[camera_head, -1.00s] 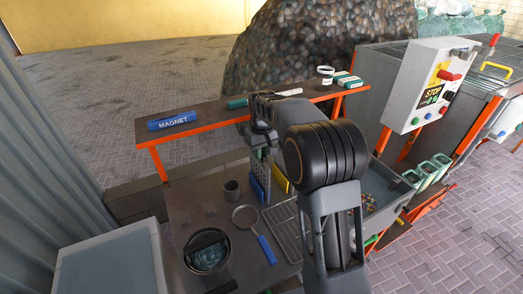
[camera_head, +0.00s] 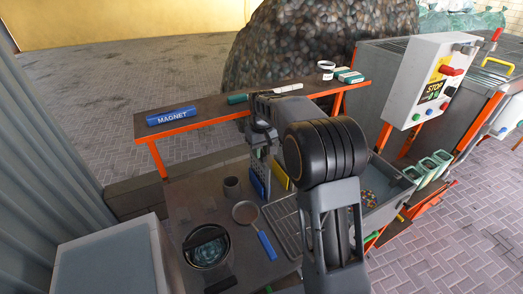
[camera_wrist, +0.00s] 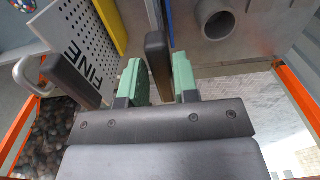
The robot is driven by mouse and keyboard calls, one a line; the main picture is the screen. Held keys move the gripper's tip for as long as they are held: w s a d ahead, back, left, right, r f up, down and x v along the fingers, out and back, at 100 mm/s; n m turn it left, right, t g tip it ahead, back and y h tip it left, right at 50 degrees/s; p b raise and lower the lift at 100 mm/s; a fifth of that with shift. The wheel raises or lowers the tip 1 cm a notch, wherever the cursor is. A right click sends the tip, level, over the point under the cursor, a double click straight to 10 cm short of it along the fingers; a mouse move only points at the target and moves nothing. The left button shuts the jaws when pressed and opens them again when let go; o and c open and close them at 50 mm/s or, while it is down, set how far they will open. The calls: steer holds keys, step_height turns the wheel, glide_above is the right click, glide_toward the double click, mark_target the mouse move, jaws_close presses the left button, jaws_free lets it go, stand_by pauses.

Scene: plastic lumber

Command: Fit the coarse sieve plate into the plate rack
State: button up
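My gripper (camera_head: 262,137) is over the worktable, above the plates. In the wrist view, its green fingers (camera_wrist: 159,84) stand close on both sides of a dark handle and look shut on it. The handle (camera_wrist: 156,55) tops a plate seen nearly edge-on; no label on it is readable. A grey perforated plate (camera_head: 263,160) hangs below the gripper in the head view. Blue (camera_head: 257,187) and yellow (camera_head: 281,178) plates stand upright by it. The rack's slots are hidden.
A grey cup (camera_head: 232,187), a blue-handled sieve (camera_head: 267,246) and a round pan (camera_head: 205,246) occupy the table. A wire rack (camera_head: 287,225) lies right of them. The orange-edged shelf (camera_head: 215,112) behind carries a blue magnet bar (camera_head: 171,115). A control box (camera_head: 428,85) stands right.

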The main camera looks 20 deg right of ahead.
steer(key=o, duration=0.4)
step_height(320, 180, up, 14)
steer(key=shift+s+f, duration=0.1)
stand_by(0.5)
steer(key=shift+m, duration=0.6)
steer(key=f, duration=0.2)
steer(key=s+f, duration=0.1)
steer(key=f, duration=0.2)
steer(key=shift+d+f, duration=0.1)
steer(key=shift+f, duration=0.05)
steer(key=shift+s+f+m+t, duration=0.2)
steer(key=shift+s+f+t, duration=0.45)
steer(key=shift+s, duration=3.3)
steer(key=shift+s+f+m+t, duration=0.2)
steer(key=shift+s+f+t, duration=0.5)
steer(key=shift+s, duration=3.3)
steer(key=shift+s+f+m+t, duration=0.2)
steer(key=shift+s+f+t, duration=0.45)
steer(key=shift+s, duration=3.3)
